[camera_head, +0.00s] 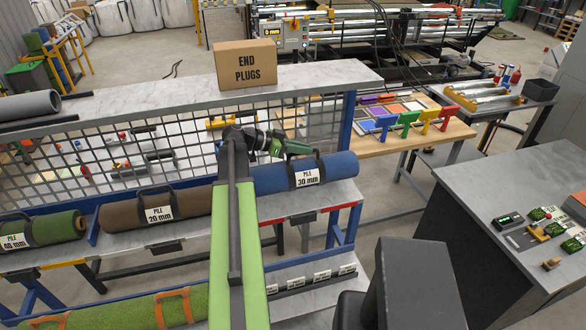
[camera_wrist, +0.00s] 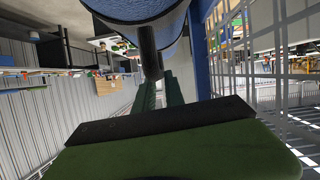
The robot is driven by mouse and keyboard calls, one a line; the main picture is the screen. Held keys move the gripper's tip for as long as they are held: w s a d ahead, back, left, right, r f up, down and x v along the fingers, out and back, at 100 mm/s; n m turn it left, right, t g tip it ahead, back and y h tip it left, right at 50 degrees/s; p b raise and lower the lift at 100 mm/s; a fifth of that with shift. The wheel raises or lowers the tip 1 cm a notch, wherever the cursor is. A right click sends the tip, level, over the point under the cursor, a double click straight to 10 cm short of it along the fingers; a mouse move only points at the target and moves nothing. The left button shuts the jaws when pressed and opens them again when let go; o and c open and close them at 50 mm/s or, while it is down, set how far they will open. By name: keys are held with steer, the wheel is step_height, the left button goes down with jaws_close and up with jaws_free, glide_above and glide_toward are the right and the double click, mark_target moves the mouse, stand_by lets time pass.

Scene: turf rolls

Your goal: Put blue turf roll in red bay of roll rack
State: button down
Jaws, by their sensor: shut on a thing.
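The blue turf roll (camera_head: 270,180) lies at the right end of the rack's upper shelf, with a black strap handle and a "PILE 30 mm" label. My gripper (camera_head: 292,149) is at the roll's upper back side, shut on its black handle. In the wrist view, the fingers of my gripper (camera_wrist: 160,88) close on the handle (camera_wrist: 148,48), with the blue roll (camera_wrist: 172,40) just beyond. Whether the roll touches the shelf is hard to tell.
A brown roll (camera_head: 185,206) and a green roll (camera_head: 58,229) lie left on the same shelf. A green roll with orange handles (camera_head: 110,308) lies below. A mesh panel (camera_head: 90,150) stands behind. An "END PLUGS" box (camera_head: 246,64) sits on the top board. A grey counter (camera_head: 480,215) stands right.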

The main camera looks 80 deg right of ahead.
steer(key=w, duration=0.1)
steer(key=w+d+f+b, duration=0.1)
steer(key=w+f, duration=0.1)
steer(key=shift+w+d, duration=0.15)
steer(key=shift+d, duration=0.1)
step_height(320, 180, down, 4)
steer(key=b, duration=0.4)
steer(key=shift+f, duration=0.2)
steer(key=shift+r, duration=0.15)
steer(key=c, duration=1.8)
jaws_free()
steer(key=shift+f+b, duration=0.2)
steer(key=shift+b, duration=0.1)
steer(key=shift+c, duration=0.2)
steer(key=o, duration=0.4)
steer(key=shift+o, duration=0.2)
steer(key=shift+r, duration=0.1)
steer(key=shift+r+p, duration=0.2)
steer(key=shift+p, duration=0.15)
steer(key=p+v, duration=0.4)
steer(key=v, duration=0.8)
steer(key=shift+f, duration=0.1)
